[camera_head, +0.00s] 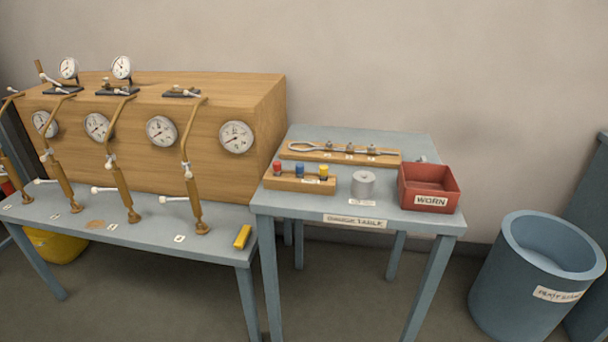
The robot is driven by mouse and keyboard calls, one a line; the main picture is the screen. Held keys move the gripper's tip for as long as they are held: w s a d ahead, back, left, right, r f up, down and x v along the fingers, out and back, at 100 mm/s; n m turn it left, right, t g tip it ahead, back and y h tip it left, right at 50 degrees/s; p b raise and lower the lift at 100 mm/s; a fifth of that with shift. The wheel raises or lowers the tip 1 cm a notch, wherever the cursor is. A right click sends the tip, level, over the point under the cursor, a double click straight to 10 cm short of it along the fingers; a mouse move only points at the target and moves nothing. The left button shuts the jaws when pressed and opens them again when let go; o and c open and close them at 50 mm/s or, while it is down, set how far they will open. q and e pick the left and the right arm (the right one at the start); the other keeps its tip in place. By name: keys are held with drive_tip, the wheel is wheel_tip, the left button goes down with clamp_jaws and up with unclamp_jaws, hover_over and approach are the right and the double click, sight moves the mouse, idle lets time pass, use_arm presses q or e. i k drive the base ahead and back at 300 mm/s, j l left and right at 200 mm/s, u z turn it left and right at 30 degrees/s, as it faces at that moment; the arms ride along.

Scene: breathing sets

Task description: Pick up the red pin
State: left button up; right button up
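The red pin (277,168) stands upright at the left end of a small wooden block (285,184) on the front left of the blue-grey side table. A blue pin (300,171) and a yellow pin (323,172) stand to its right in the same block. The lower part of each pin is hidden in the block. Neither of my grippers is in view.
On the side table (290,207) are a grey cylinder (363,184), a red bin marked WORN (431,187) and, behind, a wooden rack (338,155) with a metal tool. A wooden cabinet with gauges (220,175) stands left. A blue barrel (510,280) stands right.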

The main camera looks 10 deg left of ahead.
sight(276, 165)
drive_tip(key=i+j, duration=0.15)
drive_tip(key=j, duration=0.2)
drive_tip(key=i+j, duration=0.1)
drive_tip(key=j, duration=0.25)
drive_tip(key=i+j+u, duration=0.1)
drive_tip(key=j, duration=0.25)
drive_tip(key=i+j, duration=0.2)
drive_tip(key=j, duration=0.15)
